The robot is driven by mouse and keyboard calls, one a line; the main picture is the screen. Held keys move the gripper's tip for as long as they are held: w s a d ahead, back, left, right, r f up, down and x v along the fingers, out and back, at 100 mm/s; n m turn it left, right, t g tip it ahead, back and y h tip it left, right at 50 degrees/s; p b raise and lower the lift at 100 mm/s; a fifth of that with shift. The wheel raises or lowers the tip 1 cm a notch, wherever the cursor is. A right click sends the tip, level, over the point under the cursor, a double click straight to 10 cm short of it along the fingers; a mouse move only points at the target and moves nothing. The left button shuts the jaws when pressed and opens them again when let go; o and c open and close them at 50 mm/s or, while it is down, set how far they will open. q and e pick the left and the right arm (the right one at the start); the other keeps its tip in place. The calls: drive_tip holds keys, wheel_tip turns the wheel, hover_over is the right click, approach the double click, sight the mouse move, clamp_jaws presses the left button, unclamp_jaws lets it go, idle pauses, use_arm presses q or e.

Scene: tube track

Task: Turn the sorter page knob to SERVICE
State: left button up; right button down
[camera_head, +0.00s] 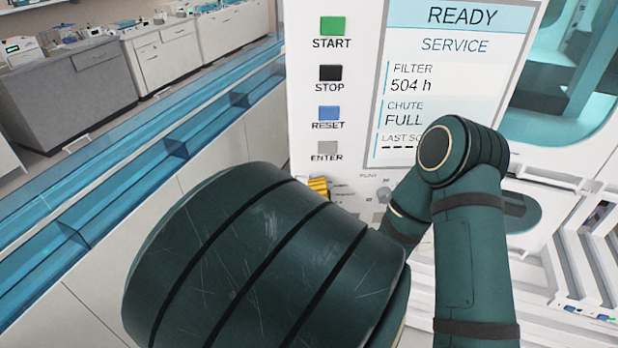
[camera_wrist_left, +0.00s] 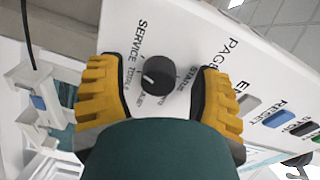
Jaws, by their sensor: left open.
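The black page knob (camera_wrist_left: 158,76) is on the white panel in the left wrist view, with the labels SERVICE, TOTALS and STATUS around it. Its white mark is on the left side; I cannot tell exactly which label it points at. My left gripper (camera_wrist_left: 157,63) is open, with one yellow finger on each side of the knob and gaps visible. In the head view only a bit of yellow finger (camera_head: 318,186) shows; my arm hides much of the lower panel. The screen (camera_head: 450,85) reads READY with SERVICE below it. My right gripper is not in view.
Above the knob area stand START (camera_head: 332,27), STOP (camera_head: 330,73), RESET (camera_head: 329,113) and ENTER (camera_head: 327,148) buttons in a column. A blue clear track (camera_head: 110,165) runs along the left. A white rack (camera_head: 590,260) is at the lower right.

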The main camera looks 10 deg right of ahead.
use_arm(q)
drive_tip(key=v, duration=0.7)
drive_tip(key=shift+s, duration=0.25)
drive_tip(key=shift+a, duration=0.1)
drive_tip(key=w+a+f+n+g+y+b, duration=0.15)
drive_tip(key=a+f+n+g, duration=0.35)
drive_tip(key=f, duration=0.5)
drive_tip(key=w+a+f+n+g+y, duration=0.1)
drive_tip(key=w+a+f+n+g, duration=0.15)
drive_tip(key=a+f, duration=0.6)
drive_tip(key=s+a+f+n+g+h+b, duration=0.1)
drive_tip(key=s+a+f+n+g, duration=0.2)
drive_tip(key=f, duration=0.5)
drive_tip(key=s+a+f+n+g+h+b, duration=0.1)
drive_tip(key=s+a+f+n+g, duration=0.3)
drive_tip(key=s+a+f+n, duration=0.2)
drive_tip(key=s+f+n, duration=0.1)
drive_tip(key=s+n, duration=0.1)
drive_tip(key=n, duration=0.1)
drive_tip(key=shift+s+f, duration=0.25)
drive_tip(key=shift+f, duration=0.15)
drive_tip(key=shift+a+g+h, duration=0.1)
drive_tip(key=shift+g+h, duration=0.15)
